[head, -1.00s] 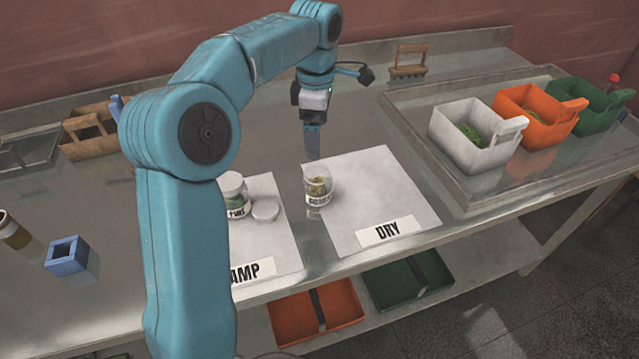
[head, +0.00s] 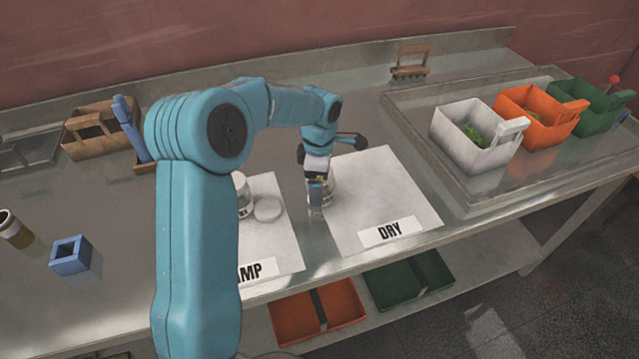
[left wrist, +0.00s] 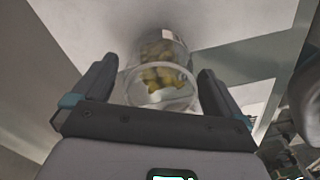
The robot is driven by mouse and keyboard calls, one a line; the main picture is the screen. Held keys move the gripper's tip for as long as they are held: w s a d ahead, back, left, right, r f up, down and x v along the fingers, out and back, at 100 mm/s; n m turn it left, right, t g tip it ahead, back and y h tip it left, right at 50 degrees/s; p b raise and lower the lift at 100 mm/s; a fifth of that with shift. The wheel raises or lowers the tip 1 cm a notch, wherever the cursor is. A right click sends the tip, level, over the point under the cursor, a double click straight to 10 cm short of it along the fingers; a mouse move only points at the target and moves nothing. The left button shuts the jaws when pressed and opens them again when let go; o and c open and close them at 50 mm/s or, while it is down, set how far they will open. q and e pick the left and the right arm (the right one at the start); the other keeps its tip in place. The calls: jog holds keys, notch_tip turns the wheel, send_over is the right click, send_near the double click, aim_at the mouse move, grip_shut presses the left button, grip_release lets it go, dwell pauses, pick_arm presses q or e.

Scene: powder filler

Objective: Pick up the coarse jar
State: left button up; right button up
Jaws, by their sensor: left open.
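The coarse jar (head: 330,188) is clear glass and stands at the left edge of the white DRY mat (head: 385,200). In the head view it is mostly hidden behind my left gripper (head: 316,208), which has come down at it. In the left wrist view the coarse jar (left wrist: 158,78) shows yellowish-green pieces inside and an open rim. It lies between the two spread fingers of my left gripper (left wrist: 158,70), with a visible gap to each finger. The gripper is open. My right gripper is not in view.
Another jar (head: 243,195) and a loose round lid (head: 268,209) are on the left mat (head: 275,240), close left of my gripper. White (head: 472,150), orange (head: 530,125) and green (head: 585,115) bins stand in a tray at the right. The DRY mat's right part is clear.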

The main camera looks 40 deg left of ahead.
pick_arm(q)
jog(key=c, duration=1.1)
jog(key=shift+r, duration=0.1)
